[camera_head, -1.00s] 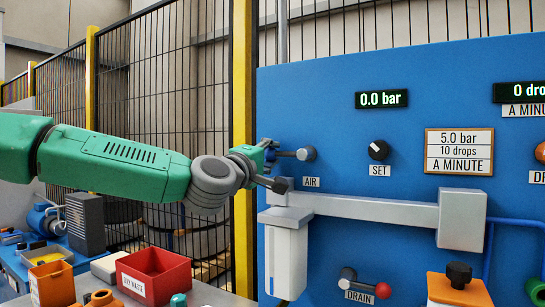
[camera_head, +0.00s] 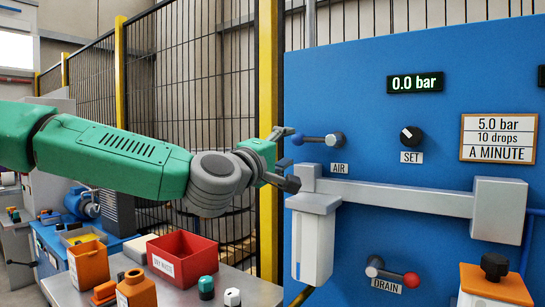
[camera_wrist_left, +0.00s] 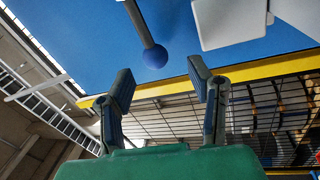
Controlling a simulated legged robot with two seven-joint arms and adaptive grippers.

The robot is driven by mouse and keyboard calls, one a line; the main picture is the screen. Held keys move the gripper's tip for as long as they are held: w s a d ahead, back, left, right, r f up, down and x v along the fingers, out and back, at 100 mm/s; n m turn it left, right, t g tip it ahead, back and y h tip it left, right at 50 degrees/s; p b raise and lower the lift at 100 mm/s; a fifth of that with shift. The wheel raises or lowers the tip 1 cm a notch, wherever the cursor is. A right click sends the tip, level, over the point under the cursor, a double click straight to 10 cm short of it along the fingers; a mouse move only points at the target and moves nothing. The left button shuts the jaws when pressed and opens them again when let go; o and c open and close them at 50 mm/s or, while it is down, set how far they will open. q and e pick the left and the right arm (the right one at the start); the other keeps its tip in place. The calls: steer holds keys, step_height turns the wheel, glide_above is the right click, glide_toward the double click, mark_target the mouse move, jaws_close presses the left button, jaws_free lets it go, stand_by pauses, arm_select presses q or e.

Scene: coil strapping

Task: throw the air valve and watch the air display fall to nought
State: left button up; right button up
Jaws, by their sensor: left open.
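The air valve is a grey lever (camera_head: 320,140) with a blue ball knob (camera_head: 298,140), above the AIR label on the blue panel. It lies level, its knob pointing left. The air display (camera_head: 415,83) reads 0.0 bar. My left gripper (camera_head: 287,158) is open and empty at the panel's left edge, just left of the knob. In the left wrist view the blue knob (camera_wrist_left: 155,56) shows just beyond the gap between the open fingertips (camera_wrist_left: 162,88), apart from them. My right gripper is not in view.
The SET knob (camera_head: 411,136), a grey bar (camera_head: 395,196) with a white housing below its left end, and the red-knobbed DRAIN lever (camera_head: 390,273) are on the panel. A mesh fence (camera_head: 190,80) stands behind my arm. A red bin (camera_head: 183,257) and small parts stand on the bench.

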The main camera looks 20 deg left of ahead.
arm_select(q)
steer(key=v, duration=0.6)
steer(key=shift+s+a+f, duration=0.2)
